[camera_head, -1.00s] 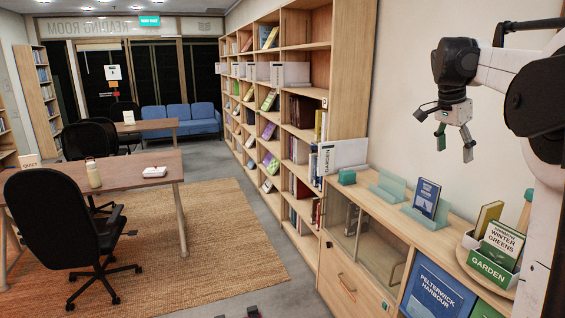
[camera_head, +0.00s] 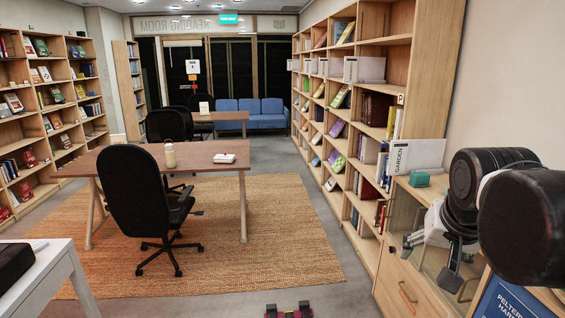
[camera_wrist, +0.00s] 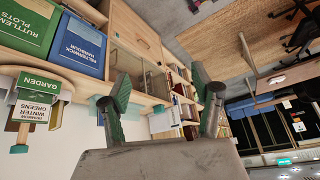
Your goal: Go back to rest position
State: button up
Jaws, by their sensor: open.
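My gripper (camera_head: 447,262) is at the right of the head view, in front of the low cabinet, partly behind my own dark arm links. In the wrist view its two fingers (camera_wrist: 165,110) are spread wide apart with nothing between them. No object touches the fingertips.
The low wooden cabinet (camera_head: 415,272) with a blue book display (camera_head: 508,300) is at the right. Tall bookshelves (camera_head: 430,75) line the right wall. A brown table (camera_head: 130,160), a black chair (camera_head: 145,200) and a white desk (camera_head: 45,270) stand left.

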jog(key=s+a+f+n+t+y+b, duration=0.1)
jog(key=s+a+f+n, duration=0.3)
jog(key=s+a+f, duration=0.3)
notch_tip(320, 180, down, 3)
jog(key=shift+s+a+f+y, duration=0.2)
jog(key=shift+s+y, duration=0.1)
jog(key=shift+s, duration=0.2)
